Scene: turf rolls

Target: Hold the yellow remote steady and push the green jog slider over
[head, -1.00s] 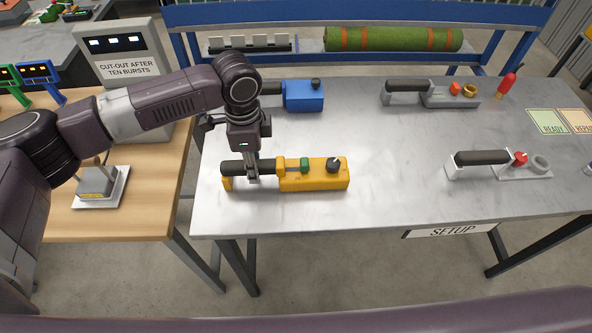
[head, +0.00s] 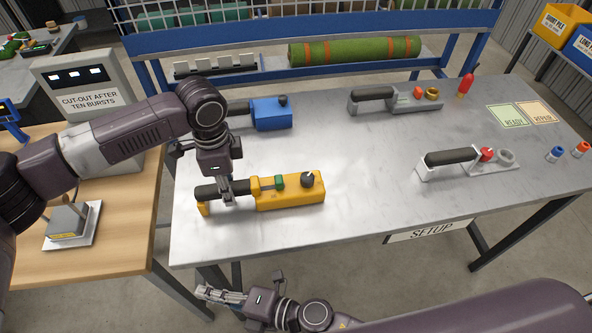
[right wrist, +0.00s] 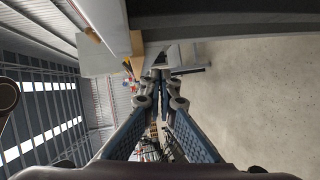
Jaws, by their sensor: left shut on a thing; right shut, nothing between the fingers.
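The yellow remote (head: 295,193) lies on the metal table with a black handle (head: 210,190) at its left end and a black knob (head: 307,180) on top. The green jog slider (head: 280,181) sits on it at the handle side of the body. My left gripper (head: 228,196) is shut on the remote's black handle from above. My right gripper (head: 205,292) is shut and empty, low in front of the table's front edge and below its top. In the right wrist view its fingers (right wrist: 161,80) are together.
A blue remote (head: 272,114) lies behind the yellow one. Grey (head: 415,101) and white (head: 490,163) remotes lie to the right. The SETUP sign (head: 438,230) hangs on the front edge. A turf roll (head: 355,49) lies on the back shelf.

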